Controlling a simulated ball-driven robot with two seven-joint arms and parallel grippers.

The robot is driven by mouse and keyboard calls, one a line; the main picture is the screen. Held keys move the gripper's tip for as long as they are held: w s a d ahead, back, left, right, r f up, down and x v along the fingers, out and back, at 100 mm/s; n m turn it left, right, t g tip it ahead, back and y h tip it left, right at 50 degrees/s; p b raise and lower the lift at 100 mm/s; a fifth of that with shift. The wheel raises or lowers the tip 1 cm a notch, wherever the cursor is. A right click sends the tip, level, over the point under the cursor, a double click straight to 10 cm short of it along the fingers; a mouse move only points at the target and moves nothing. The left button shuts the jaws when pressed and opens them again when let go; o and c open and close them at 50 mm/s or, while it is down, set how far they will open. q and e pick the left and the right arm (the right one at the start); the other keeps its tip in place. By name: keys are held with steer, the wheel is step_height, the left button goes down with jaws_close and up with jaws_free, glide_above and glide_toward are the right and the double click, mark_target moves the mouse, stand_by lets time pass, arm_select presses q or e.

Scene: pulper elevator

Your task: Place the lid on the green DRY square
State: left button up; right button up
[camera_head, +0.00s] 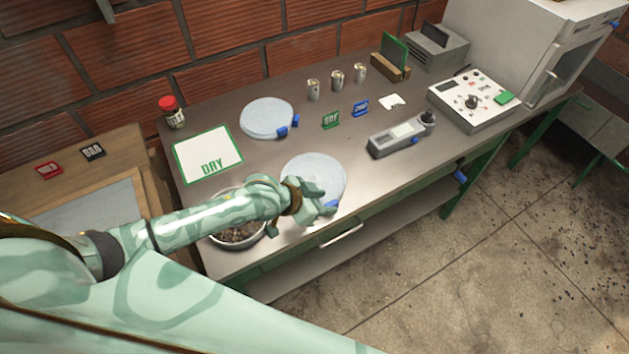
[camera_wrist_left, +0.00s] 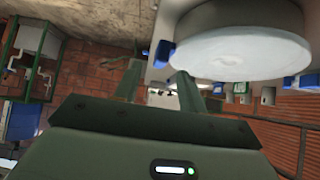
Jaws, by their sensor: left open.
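The green-bordered white DRY square (camera_head: 208,155) lies flat and bare on the left part of the bench. Two pale round lids with blue tabs are in the head view: one back lid (camera_head: 266,117) right of the square, and one front lid (camera_head: 313,172) nearer the front edge. My left gripper (camera_head: 326,202) is open at the front lid's near side, by its blue tab, and hides part of it. In the left wrist view, a pale disc with a blue tab (camera_wrist_left: 235,50) is close to the open left gripper (camera_wrist_left: 158,82). My right gripper is out of view.
A bowl of brown pieces (camera_head: 238,235) is partly under my left forearm. A red-capped jar (camera_head: 172,112) stands behind the square. A handheld meter (camera_head: 400,136), small cans (camera_head: 337,81) and a control box (camera_head: 472,102) are to the right.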

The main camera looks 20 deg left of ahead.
mark_target(333, 202)
arm_select(q)
steer(key=x, duration=0.3)
steer(key=shift+b, duration=0.35)
steer(key=shift+r, duration=0.1)
jaws_close()
